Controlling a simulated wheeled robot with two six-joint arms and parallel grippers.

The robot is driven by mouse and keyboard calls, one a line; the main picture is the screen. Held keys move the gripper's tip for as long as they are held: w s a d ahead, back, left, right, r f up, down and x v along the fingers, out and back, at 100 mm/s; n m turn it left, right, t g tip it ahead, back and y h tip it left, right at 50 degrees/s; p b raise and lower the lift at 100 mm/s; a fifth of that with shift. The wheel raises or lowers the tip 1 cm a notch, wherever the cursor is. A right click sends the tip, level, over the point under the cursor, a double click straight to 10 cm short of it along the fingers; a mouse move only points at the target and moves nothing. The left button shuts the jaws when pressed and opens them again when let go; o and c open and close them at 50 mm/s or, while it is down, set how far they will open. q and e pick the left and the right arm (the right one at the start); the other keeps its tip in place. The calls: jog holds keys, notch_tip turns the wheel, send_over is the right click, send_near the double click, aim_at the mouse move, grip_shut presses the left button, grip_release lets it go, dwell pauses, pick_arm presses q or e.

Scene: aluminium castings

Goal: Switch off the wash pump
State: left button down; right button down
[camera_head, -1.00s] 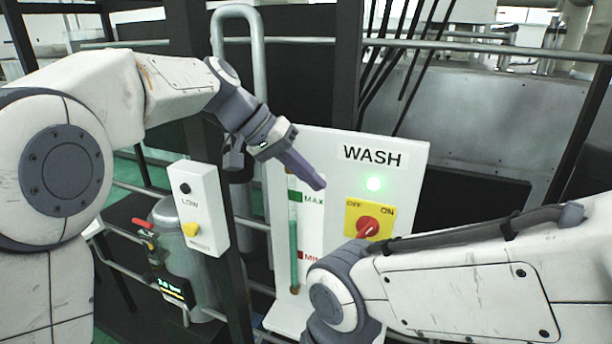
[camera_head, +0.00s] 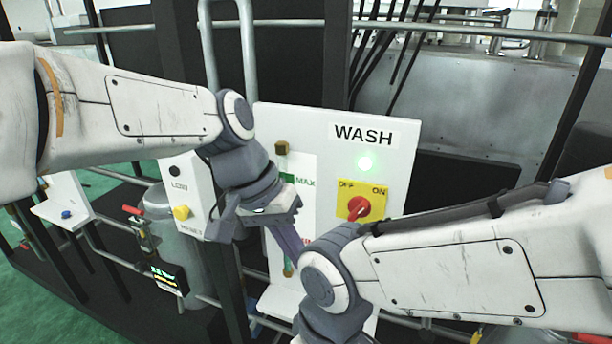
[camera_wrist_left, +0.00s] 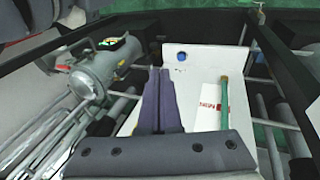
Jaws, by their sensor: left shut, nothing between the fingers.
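The white WASH panel (camera_head: 310,120) stands in the middle of the head view. Its round lamp (camera_head: 366,163) glows green. Below it, a red rotary switch (camera_head: 358,208) sits on a yellow plate (camera_head: 378,200) marked OFF at left and ON at right; the handle appears turned toward ON. My left gripper (camera_head: 297,252) is shut and empty, left of and below the switch, in front of the panel's level tube. In the left wrist view its fingers (camera_wrist_left: 160,72) lie together over the white panel (camera_wrist_left: 205,65); the red switch does not show there. My right gripper is out of view.
My right forearm crosses the lower right, close to the switch's underside in the picture. A green level tube (camera_wrist_left: 223,100) and a blue button (camera_wrist_left: 181,57) show on the panel. A white LOW box (camera_head: 180,172) and a grey tank (camera_head: 160,205) stand left.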

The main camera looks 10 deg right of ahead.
pick_arm(q)
jog(key=s+a+f+y, duration=0.1)
jog(key=s+a+f, duration=0.3)
jog(key=s+f, duration=0.1)
jog(key=s+a+f+m+y, duration=0.1)
jog(key=s+a+f+y, duration=0.1)
jog(key=s+a+f, duration=0.2)
jog(key=s+f, duration=0.2)
jog(key=s, duration=0.2)
jog(key=shift+s+a+f+m+t+y+b, duration=0.2)
jog(key=shift+a+m+t+y+b, duration=0.1)
jog(key=shift+a+b, duration=0.05)
jog(key=shift+s, duration=0.1)
